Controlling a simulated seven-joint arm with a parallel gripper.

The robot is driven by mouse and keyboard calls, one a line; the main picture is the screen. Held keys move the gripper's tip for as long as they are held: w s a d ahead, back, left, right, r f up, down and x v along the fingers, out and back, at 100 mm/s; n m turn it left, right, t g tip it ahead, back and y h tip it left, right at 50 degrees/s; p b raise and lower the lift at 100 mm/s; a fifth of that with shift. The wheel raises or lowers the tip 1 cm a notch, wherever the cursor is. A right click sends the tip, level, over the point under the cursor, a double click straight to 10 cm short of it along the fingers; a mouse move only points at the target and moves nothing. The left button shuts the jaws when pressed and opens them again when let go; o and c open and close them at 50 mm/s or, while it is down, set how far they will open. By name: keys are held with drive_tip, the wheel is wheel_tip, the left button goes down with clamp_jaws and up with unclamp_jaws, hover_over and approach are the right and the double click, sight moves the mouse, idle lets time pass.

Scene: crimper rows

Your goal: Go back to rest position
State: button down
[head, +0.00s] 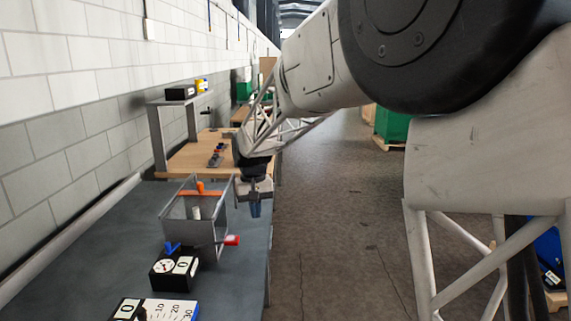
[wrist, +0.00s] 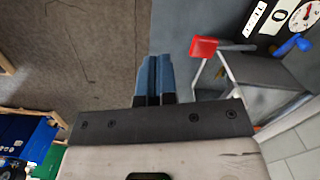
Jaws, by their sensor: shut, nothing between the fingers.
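My gripper (head: 255,208) hangs fingers-down just right of a grey metal crimper frame (head: 217,242), over the right edge of the dark grey bench (head: 235,285). Its two blue fingers are together with nothing between them.
A black box with a dial (head: 174,268) and blue lever stands in front of the crimper. A numbered scale block (head: 155,309) is nearest. A wooden bench (head: 195,158) with small parts lies behind. A block wall is at left; open floor (head: 330,230) is at right.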

drive_tip(key=s+d+r+m+t, duration=0.1)
drive_tip(key=s+d+r, duration=0.2)
drive_tip(key=s+d, duration=0.65)
drive_tip(key=s+d+r+m+t, duration=0.1)
drive_tip(key=s+d+r, duration=0.2)
drive_tip(key=s+d, duration=0.65)
drive_tip(key=s+d+f, duration=0.1)
drive_tip(key=s+d, duration=0.1)
drive_tip(key=s, duration=0.5)
drive_tip(key=s+d+f+m+t, duration=0.1)
drive_tip(key=s+d+f, duration=0.1)
drive_tip(key=s, duration=0.5)
drive_tip(key=s+d+f, duration=0.1)
drive_tip(key=s+d, duration=0.3)
drive_tip(key=s, duration=0.3)
drive_tip(key=shift+s+d+f+m+t, duration=0.25)
drive_tip(key=shift+s+f+m+t, duration=0.05)
drive_tip(key=shift+s+f, duration=0.05)
